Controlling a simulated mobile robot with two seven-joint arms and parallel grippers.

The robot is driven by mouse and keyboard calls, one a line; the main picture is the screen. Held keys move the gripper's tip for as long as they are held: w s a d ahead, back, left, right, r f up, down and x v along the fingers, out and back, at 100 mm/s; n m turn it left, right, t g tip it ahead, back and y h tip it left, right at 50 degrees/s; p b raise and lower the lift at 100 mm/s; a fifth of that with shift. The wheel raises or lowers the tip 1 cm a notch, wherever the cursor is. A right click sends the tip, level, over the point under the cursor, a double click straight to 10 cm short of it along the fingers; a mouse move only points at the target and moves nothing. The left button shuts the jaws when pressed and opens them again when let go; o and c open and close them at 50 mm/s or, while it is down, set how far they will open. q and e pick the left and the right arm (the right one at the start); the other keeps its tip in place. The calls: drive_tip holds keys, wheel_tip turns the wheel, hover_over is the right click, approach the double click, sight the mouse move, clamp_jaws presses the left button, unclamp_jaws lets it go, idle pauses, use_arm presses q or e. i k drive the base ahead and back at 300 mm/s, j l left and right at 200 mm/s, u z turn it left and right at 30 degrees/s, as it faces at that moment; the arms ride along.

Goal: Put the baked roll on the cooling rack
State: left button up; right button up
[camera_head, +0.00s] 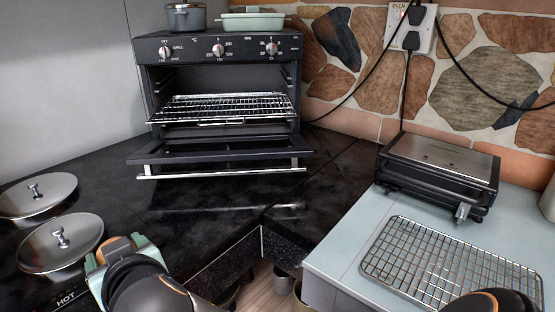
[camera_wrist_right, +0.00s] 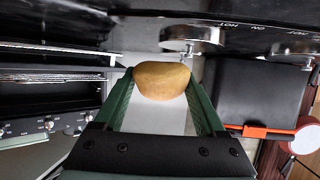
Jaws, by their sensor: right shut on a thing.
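The baked roll (camera_wrist_right: 162,84) is golden-brown and rounded. It sits between the green fingers of my right gripper (camera_wrist_right: 163,92), which is shut on it. In the head view the right gripper (camera_head: 121,256) is at the lower left beside the metal lids, with the brown roll (camera_head: 118,246) partly hidden by its fingers. The cooling rack (camera_head: 450,265) is an empty silver wire grid on the pale counter at the lower right, well away from the roll. Its near right part is hidden by a dark part of my arm. My left gripper is not in view.
An oven (camera_head: 220,75) stands open at the back, its door (camera_head: 220,157) lowered and a wire shelf inside. A grill press (camera_head: 440,170) stands behind the cooling rack. Two round metal lids (camera_head: 62,242) lie at left near "HOT" lettering.

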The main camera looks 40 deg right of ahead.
sight(453, 272)
drive_tip(key=z, duration=1.1)
drive_tip(key=j+z, duration=0.15)
drive_tip(key=z, duration=0.15)
drive_tip(key=k+j+z, duration=0.15)
drive_tip(key=z, duration=0.15)
